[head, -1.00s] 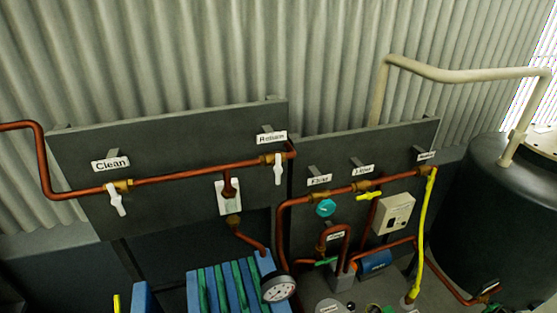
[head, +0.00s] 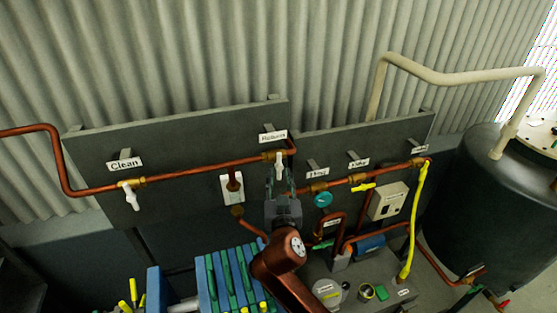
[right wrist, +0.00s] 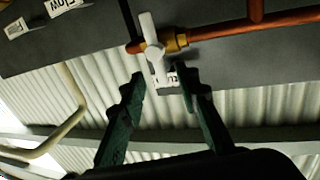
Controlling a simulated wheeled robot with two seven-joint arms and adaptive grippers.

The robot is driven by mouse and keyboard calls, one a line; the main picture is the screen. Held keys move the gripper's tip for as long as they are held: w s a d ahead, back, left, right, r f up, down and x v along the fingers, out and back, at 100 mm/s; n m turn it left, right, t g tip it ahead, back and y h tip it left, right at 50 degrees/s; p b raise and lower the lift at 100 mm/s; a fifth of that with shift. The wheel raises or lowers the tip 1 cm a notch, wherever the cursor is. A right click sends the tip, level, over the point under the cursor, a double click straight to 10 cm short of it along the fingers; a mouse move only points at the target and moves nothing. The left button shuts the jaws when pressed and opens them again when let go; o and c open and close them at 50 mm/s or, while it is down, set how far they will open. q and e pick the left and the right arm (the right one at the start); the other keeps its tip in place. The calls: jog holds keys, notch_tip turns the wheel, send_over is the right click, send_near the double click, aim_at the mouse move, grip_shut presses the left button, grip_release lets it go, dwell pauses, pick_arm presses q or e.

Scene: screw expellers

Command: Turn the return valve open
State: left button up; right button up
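The return valve (head: 279,165) has a white lever handle on the copper pipe under the "Return" label, and the lever hangs down. It also shows in the right wrist view (right wrist: 152,45), with a brass fitting beside it. My right gripper (head: 281,184) is raised from below in front of the panel, just under the lever. In the right wrist view its two dark green fingers (right wrist: 161,84) are spread, with the lever's lower end near the gap between the tips. Whether they touch the lever I cannot tell. My left gripper is not in view.
The clean valve (head: 131,195), also white, is on the left of the same grey panel (head: 190,130). A teal handwheel (head: 323,199) and a yellow handle (head: 363,187) are right of my gripper. Blue and green plates (head: 228,280) stand below.

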aim_at(279, 163)
jog(key=w+p, duration=0.2)
jog(key=w, duration=0.4)
jog(key=shift+r, duration=0.15)
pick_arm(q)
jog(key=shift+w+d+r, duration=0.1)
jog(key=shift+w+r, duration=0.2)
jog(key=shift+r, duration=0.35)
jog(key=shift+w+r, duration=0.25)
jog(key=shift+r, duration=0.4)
pick_arm(e)
jog(key=shift+w+a, duration=0.1)
jog(key=shift+w, duration=0.55)
jog(key=shift+c, duration=0.4)
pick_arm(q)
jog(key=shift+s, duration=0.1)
pick_arm(e)
grip_shut()
